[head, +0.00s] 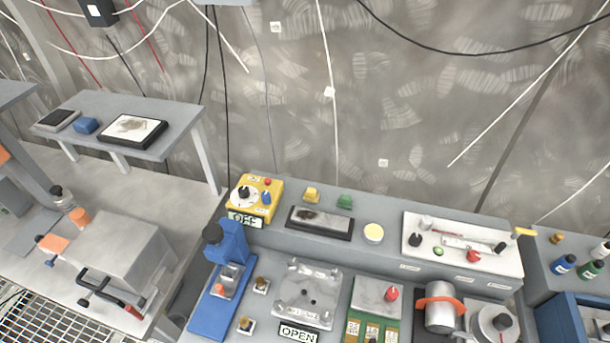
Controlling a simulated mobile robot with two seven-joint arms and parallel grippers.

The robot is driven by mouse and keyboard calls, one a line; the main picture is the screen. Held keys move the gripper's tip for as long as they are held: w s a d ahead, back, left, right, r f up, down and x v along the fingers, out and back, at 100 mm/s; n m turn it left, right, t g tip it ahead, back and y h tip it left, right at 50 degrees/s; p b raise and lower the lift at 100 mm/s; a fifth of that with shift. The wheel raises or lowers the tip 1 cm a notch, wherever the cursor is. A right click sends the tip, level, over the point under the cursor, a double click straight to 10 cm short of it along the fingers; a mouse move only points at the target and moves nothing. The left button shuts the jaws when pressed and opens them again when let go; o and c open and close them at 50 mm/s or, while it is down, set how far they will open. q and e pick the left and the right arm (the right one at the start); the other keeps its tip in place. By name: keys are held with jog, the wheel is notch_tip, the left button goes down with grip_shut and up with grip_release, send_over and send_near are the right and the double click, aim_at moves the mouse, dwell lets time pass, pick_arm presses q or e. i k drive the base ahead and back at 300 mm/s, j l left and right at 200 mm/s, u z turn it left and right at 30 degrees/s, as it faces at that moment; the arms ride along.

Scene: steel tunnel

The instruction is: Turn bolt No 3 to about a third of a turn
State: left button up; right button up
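Neither of my grippers is in view. No bolt can be picked out for certain as No 3, because the markings are too small to read. A square metal plate (308,291) with small fittings near its edges and dark holes in the middle lies on the grey bench, and its fine lettering is not legible. An OPEN sign (299,333) sits just in front of it. Two small brass-coloured knobs on pale bases, a rear one (261,284) and a front one (246,323), stand to the left of the plate. I cannot tell how far any bolt is turned.
A blue press-like device (228,262) stands left of the plate. A yellow control box (255,194) with an OFF sign (245,220) is behind it. A red-knobbed block (380,294) and a metal cylinder with an orange band (440,302) stand to the right. Cables hang along the wall.

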aim_at(336, 273)
jog(key=k+j, duration=0.2)
jog(key=j, duration=0.15)
jog(key=k+l+u, duration=0.1)
jog(key=k, duration=0.2)
jog(key=k+j+z, duration=0.15)
jog(key=z, duration=0.15)
jog(key=k+j+z, duration=0.15)
jog(key=z, duration=0.15)
